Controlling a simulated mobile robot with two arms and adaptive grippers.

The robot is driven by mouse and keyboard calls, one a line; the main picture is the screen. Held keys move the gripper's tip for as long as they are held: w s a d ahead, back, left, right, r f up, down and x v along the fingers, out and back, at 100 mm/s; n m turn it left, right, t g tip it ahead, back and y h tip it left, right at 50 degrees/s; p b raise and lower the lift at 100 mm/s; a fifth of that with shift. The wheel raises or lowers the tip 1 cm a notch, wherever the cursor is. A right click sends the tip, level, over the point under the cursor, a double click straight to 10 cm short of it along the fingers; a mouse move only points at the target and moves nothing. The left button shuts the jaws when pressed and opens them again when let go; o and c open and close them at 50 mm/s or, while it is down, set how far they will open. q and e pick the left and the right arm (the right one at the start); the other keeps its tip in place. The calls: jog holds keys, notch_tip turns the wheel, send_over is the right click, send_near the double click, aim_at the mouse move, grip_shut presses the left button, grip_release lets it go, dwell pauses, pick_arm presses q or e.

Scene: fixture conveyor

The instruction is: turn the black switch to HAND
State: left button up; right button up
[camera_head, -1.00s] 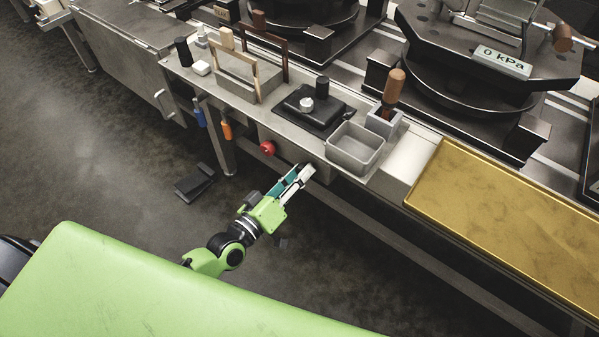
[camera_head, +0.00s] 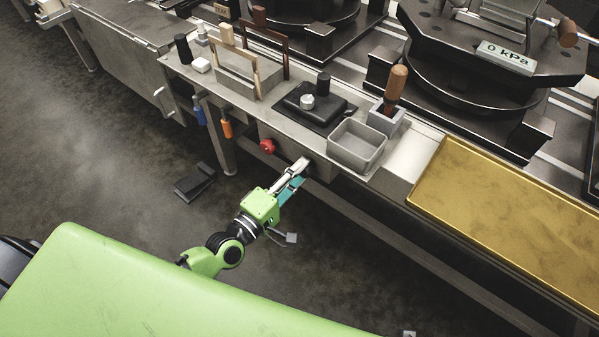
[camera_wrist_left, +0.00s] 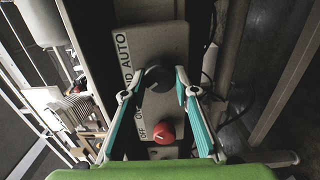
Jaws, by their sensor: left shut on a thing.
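The black switch (camera_wrist_left: 158,80) is a round dark knob on a grey panel (camera_wrist_left: 152,43) in the left wrist view. The panel carries the words AUTO, OFF and a partly hidden label ending in ND. The fingers of my left gripper (camera_wrist_left: 159,82) are closed on the switch from both sides. I cannot tell which label the switch points to. In the head view my left gripper (camera_head: 303,164) reaches the bench's front panel and its fingertips hide the switch. My right gripper is not in view.
A red knob (camera_head: 267,146) sits on the panel just left of my left gripper; it also shows in the wrist view (camera_wrist_left: 164,132). Orange (camera_head: 226,128) and blue (camera_head: 199,116) handled tools hang farther left. A grey bin (camera_head: 356,147) and a gold tray (camera_head: 515,222) are above right.

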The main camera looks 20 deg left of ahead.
pick_arm(q)
jog(key=shift+n, duration=0.5)
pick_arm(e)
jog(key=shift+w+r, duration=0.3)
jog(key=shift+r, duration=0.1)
pick_arm(q)
jog(key=o, duration=1.1)
jog(key=v, duration=1.2)
